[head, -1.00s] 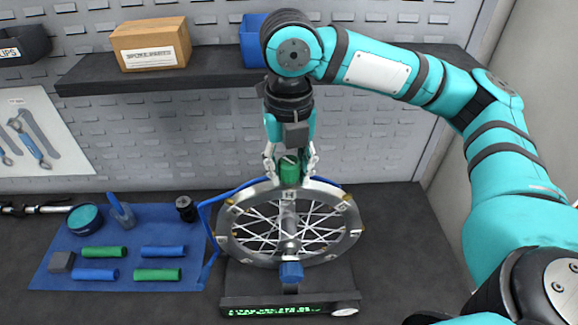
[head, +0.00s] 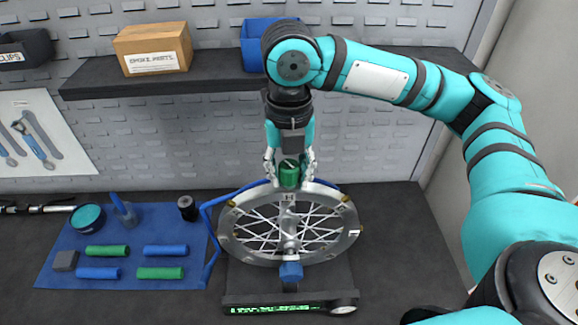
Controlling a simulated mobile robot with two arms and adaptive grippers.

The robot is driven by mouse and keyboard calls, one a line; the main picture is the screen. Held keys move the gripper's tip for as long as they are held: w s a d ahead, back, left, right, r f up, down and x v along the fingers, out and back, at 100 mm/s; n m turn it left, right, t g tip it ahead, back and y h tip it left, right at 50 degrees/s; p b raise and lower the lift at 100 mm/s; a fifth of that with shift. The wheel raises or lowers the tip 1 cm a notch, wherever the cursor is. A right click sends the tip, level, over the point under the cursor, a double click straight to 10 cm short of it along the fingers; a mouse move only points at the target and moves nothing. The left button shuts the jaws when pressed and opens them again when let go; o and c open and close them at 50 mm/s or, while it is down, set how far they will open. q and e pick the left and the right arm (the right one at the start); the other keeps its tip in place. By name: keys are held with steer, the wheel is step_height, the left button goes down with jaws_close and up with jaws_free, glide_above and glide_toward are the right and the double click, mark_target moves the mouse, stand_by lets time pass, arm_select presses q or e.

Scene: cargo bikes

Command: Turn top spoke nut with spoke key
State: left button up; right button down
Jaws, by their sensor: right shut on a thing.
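A spoked wheel (head: 344,217) stands tilted in a blue truing stand (head: 291,271) on the dark bench. My right gripper (head: 289,174) points down at the top of the wheel rim. It is shut on a green cylinder-shaped piece, which looks like the spoke key (head: 289,176). The key sits at the top of the rim, just above a plate marked H. The top spoke nut is hidden by the key and the fingers. My left gripper is not in view.
A blue mat (head: 60,240) at left bears green and blue cylinders, a teal tin (head: 88,218), a cup and a black pot. A dark shelf (head: 200,82) with a cardboard box (head: 152,48) and blue bin hangs above. Bench right of the wheel is clear.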

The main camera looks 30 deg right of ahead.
steer(key=shift+s+m+p, duration=0.15)
steer(key=shift+m+p, duration=1.05)
steer(key=shift+p, duration=0.05)
steer(key=shift+f+m, duration=0.1)
steer(key=shift+m, duration=0.4)
steer(key=shift+f+m, duration=0.1)
steer(key=shift+m, duration=0.7)
steer(key=m, duration=0.5)
steer(key=shift+m, duration=0.8)
